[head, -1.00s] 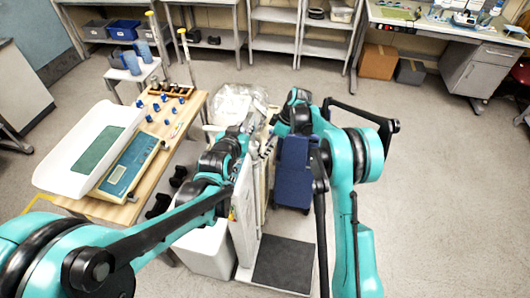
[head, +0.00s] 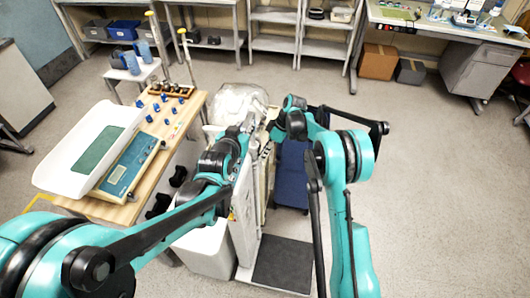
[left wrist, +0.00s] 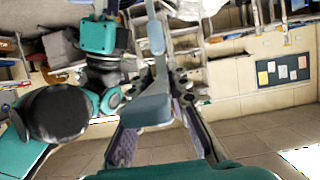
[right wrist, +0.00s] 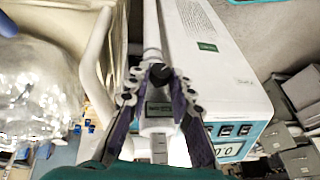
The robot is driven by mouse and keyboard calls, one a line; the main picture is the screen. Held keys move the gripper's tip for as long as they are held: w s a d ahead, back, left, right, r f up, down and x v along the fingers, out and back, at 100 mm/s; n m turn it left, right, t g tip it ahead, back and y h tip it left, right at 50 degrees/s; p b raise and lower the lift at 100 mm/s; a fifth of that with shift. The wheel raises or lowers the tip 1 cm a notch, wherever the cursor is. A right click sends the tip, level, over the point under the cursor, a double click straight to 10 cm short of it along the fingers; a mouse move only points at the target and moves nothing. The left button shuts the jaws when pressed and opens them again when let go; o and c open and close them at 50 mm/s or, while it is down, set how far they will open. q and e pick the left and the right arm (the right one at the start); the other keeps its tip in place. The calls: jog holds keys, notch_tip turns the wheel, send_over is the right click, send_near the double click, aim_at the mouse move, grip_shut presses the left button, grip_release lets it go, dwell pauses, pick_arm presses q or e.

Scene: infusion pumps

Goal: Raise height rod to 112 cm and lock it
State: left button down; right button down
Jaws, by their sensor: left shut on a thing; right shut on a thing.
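The scale has a tall white column (head: 243,205) above a dark platform (head: 284,263) in the head view. In the right wrist view, a slim white rod (right wrist: 151,28) rises behind a dark knob (right wrist: 160,75). My right gripper (right wrist: 158,82) is shut on this knob; it is mostly hidden in the head view. In the left wrist view, a grey-blue bar with flat ends (left wrist: 150,108), apparently the height rod's headpiece, lies between the fingers of my left gripper (left wrist: 155,85), which is shut on it. I cannot read the height marking.
A wooden table (head: 196,103) with a baby scale (head: 100,150) and blue-topped items stands at left. A white bin (head: 203,250) is beside the column. A clear plastic-covered object (head: 238,103) is behind it, a blue chair (head: 291,175) right. Floor at right is free.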

jog(key=g, duration=0.1)
jog(key=g+y, duration=0.1)
jog(key=shift+w+d+f+m+g, duration=0.1)
jog(key=shift+w+f+m+g, duration=0.05)
jog(key=shift+w+m+g, duration=0.2)
jog(key=shift+g+y, duration=0.3)
jog(key=shift+g, duration=0.35)
jog(key=c, duration=1.3)
grip_release()
jog(key=v, duration=0.7)
jog(key=shift+w+d+r, duration=0.1)
jog(key=shift+r, duration=0.1)
